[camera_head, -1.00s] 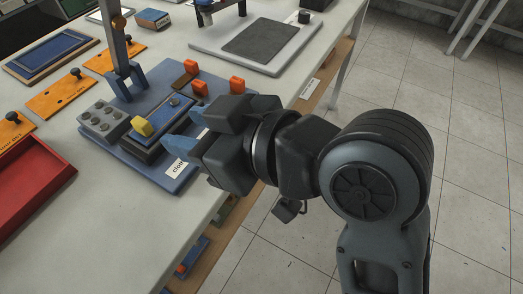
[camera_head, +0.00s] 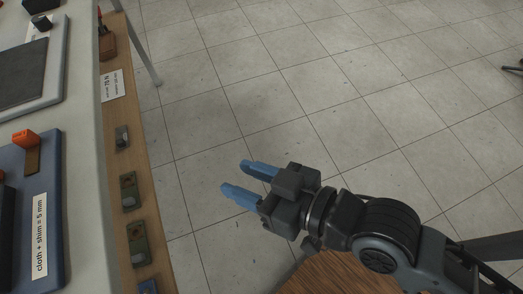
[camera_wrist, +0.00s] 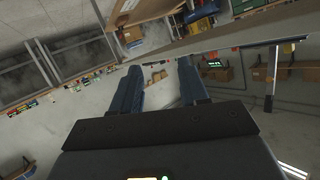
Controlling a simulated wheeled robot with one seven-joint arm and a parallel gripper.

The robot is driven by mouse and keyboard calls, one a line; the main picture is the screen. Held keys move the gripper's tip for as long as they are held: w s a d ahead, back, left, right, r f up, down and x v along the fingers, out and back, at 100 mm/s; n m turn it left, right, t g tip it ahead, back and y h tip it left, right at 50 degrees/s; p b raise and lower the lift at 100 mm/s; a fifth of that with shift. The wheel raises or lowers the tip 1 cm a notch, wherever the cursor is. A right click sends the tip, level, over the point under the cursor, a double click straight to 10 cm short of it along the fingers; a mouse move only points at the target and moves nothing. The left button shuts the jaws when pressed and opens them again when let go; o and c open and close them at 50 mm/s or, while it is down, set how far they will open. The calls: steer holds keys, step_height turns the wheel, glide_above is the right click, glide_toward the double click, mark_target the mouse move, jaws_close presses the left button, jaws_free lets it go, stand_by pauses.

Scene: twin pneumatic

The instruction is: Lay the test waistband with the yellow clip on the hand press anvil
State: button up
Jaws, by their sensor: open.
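My gripper (camera_head: 241,182) is open and empty, its two blue fingers apart above the bare floor, to the right of the bench. The fingers also show in the wrist view (camera_wrist: 160,90), with nothing between them. The blue press board (camera_head: 52,160) is cut off at the left edge of the head view, with a label reading "cloth + shim = 5 mm" (camera_head: 40,236). Only a dark sliver, perhaps of the anvil, shows at that edge. I see no yellow clip and cannot make out the test waistband.
A wooden lower shelf (camera_head: 143,165) runs along the bench's side, carrying several small grey-green pieces (camera_head: 129,191) and a label (camera_head: 112,85).

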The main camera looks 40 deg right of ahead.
steer(key=s+d+r+h, duration=0.1)
steer(key=s+d+h, duration=0.1)
steer(key=s+d, duration=0.3)
steer(key=s+d+r+m+t+h, duration=0.1)
steer(key=s+d, duration=0.4)
steer(key=s, duration=0.5)
steer(key=shift+r+h, duration=0.6)
steer(key=shift+r, duration=0.1)
